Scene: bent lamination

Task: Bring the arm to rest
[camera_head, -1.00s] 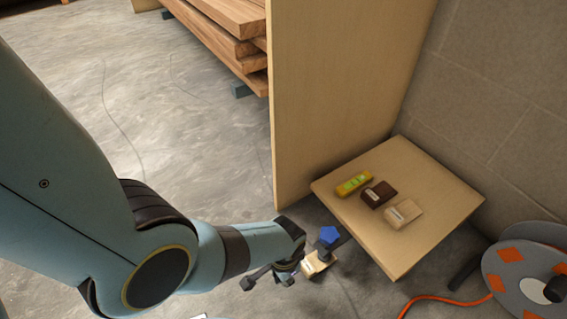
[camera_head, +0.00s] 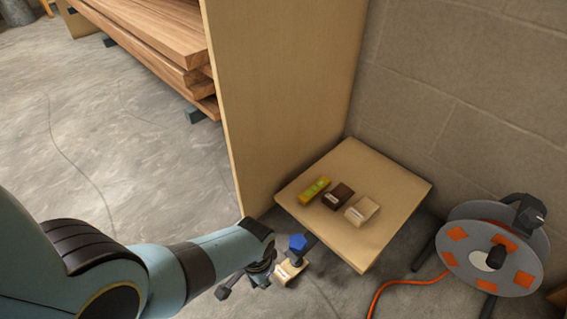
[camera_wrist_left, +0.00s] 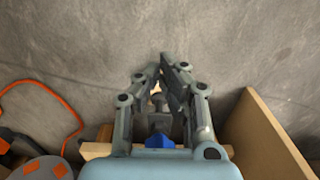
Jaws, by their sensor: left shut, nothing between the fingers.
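My left arm comes in from the lower left in the head view. Its gripper (camera_head: 248,284) is low, beside a blue-topped dark piece (camera_head: 298,243) at the near corner of the small wooden table. A pale block (camera_head: 288,271) shows just under the blue top; whether the gripper touches either cannot be told. In the left wrist view the gripper (camera_wrist_left: 168,62) has its fingertips drawn together with nothing held, and the blue top (camera_wrist_left: 159,141) shows between the finger bases. My right gripper is in neither view.
The small wooden table (camera_head: 372,236) carries a yellow-green bar (camera_head: 314,190), a dark brown block (camera_head: 338,196) and a pale block (camera_head: 361,211). A tall wooden panel (camera_head: 285,90) stands behind it, with stacked boards (camera_head: 150,35) beyond. A cable reel (camera_head: 495,255) stands at right.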

